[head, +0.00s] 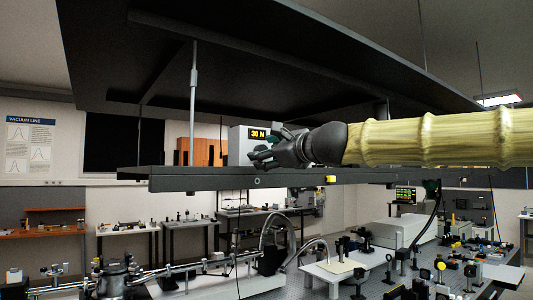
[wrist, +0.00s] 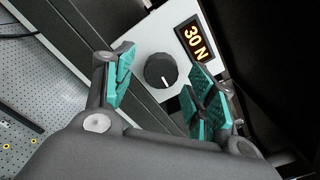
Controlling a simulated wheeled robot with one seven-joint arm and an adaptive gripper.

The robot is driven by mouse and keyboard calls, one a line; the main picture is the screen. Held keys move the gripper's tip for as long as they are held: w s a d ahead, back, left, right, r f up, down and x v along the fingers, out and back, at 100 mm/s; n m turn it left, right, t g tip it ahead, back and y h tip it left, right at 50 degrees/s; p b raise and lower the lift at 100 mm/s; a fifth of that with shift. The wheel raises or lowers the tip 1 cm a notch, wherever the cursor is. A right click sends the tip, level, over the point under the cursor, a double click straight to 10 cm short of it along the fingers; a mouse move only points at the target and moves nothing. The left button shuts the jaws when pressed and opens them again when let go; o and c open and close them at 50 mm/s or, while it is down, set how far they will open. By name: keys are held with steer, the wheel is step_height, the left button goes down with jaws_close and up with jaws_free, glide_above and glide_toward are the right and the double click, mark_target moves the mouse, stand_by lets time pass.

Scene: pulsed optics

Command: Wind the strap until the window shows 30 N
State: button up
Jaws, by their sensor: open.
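A light grey box (head: 237,146) stands on the dark overhead shelf. Its window (head: 258,134) shows 30 N in the head view. The window reads the same in the wrist view (wrist: 194,40). A round black knob (wrist: 160,70) with a white pointer line sits on the box face beside the window. My gripper (head: 264,150) is in front of the box. In the wrist view my gripper (wrist: 160,90) is open, its teal pads on either side of the knob and apart from it. No strap can be made out.
The dark shelf (head: 200,178) runs under the box, with a dark canopy (head: 270,50) above and a thin grey rod (head: 193,100) to the left. Below is an optics table crowded with mounts and a vacuum line (head: 180,268).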

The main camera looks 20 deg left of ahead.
steer(key=v, duration=1.1)
steer(key=shift+d, duration=0.25)
steer(key=shift+s, duration=0.1)
